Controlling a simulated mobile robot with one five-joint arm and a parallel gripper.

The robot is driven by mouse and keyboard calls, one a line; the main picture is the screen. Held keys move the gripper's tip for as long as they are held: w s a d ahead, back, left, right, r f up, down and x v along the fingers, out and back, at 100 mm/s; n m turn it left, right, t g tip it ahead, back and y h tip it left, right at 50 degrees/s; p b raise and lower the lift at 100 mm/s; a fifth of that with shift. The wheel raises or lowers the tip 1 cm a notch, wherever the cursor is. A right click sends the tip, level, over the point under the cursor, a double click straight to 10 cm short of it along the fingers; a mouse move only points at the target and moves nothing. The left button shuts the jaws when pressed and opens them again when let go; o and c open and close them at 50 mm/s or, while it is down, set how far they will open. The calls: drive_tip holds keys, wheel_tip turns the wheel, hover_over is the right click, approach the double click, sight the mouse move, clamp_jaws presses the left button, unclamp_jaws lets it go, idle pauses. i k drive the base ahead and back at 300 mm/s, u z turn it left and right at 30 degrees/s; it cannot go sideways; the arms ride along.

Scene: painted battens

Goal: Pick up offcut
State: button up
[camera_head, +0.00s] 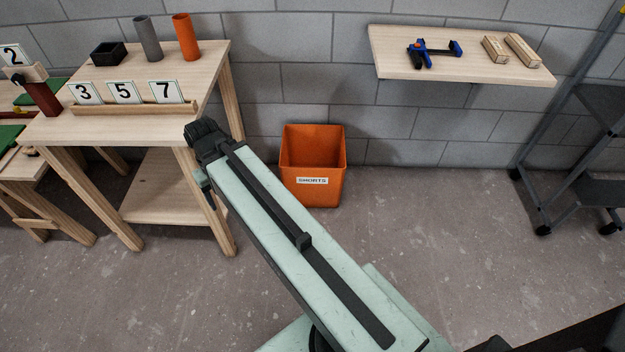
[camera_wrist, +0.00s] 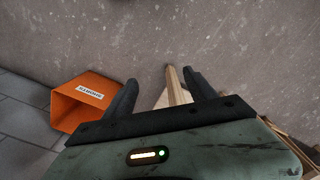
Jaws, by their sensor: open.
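Two short pale wood blocks lie on the wall shelf at the upper right, a smaller one (camera_head: 495,49) and a longer one (camera_head: 522,50); I cannot tell which, if either, is the offcut. My gripper (camera_wrist: 160,76) is open in the wrist view, with nothing seen held between its two dark fingers. A wooden bench leg shows beyond and between the fingers. In the head view my arm reaches to the bench's right front corner, far left of the blocks, and its fingers are hidden.
The wall shelf (camera_head: 450,70) also bears a blue clamp (camera_head: 434,51). A bench (camera_head: 130,68) at left holds number cards, two tubes and a black box. An orange bin (camera_head: 313,160) marked SHORTS stands on the floor; it also shows in the wrist view (camera_wrist: 80,110). A grey rack stands far right.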

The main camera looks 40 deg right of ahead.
sight(522, 49)
drive_tip(key=z, duration=2.4)
